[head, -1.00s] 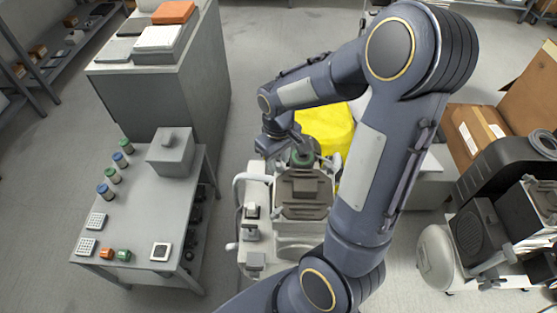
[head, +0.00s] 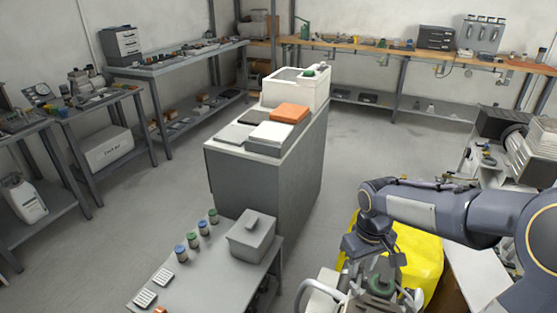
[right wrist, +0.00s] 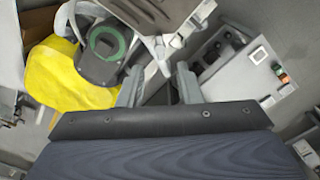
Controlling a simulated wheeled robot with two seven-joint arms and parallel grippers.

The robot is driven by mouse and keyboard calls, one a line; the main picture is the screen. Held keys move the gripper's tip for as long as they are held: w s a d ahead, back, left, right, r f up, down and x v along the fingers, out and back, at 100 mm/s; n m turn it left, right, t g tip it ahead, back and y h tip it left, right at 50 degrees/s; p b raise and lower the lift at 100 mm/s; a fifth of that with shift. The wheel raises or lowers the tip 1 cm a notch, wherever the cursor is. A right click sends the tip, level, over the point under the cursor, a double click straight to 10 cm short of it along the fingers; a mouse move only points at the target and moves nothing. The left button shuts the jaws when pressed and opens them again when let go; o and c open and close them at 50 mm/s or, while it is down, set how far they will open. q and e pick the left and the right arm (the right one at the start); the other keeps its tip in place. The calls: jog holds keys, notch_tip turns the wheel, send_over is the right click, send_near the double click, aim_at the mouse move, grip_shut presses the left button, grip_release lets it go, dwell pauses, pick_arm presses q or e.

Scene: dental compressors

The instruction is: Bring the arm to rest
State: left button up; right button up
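My right gripper (head: 368,262) points down over the dental compressor unit (head: 330,290) at the bottom of the head view. In the right wrist view its two fingers (right wrist: 158,90) stand apart with nothing seen between them, so it is open. A dark cap with a green ring (right wrist: 104,42) lies ahead of the left finger, apart from it. The same green-topped part (head: 382,286) shows just below the gripper in the head view. My left gripper is not in view.
A yellow bin or cover (head: 415,258) stands close beside my right arm. A grey side table (head: 205,285) with a grey box (head: 252,235) and small jars is to the left. A tall grey cabinet (head: 265,180) stands behind. Open floor (head: 130,215) lies left.

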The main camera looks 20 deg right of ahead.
jog(key=s+a+r+m+t+y+p, duration=0.2)
jog(key=s+a+r+t+p, duration=0.3)
jog(key=s+a+r, duration=0.6)
jog(key=shift+s+r+m+t+y+p, duration=0.3)
jog(key=shift+s+r+y+p, duration=0.2)
jog(key=shift+s+y, duration=0.6)
jog(key=shift+s+d, duration=0.1)
jog(key=shift+s, duration=0.15)
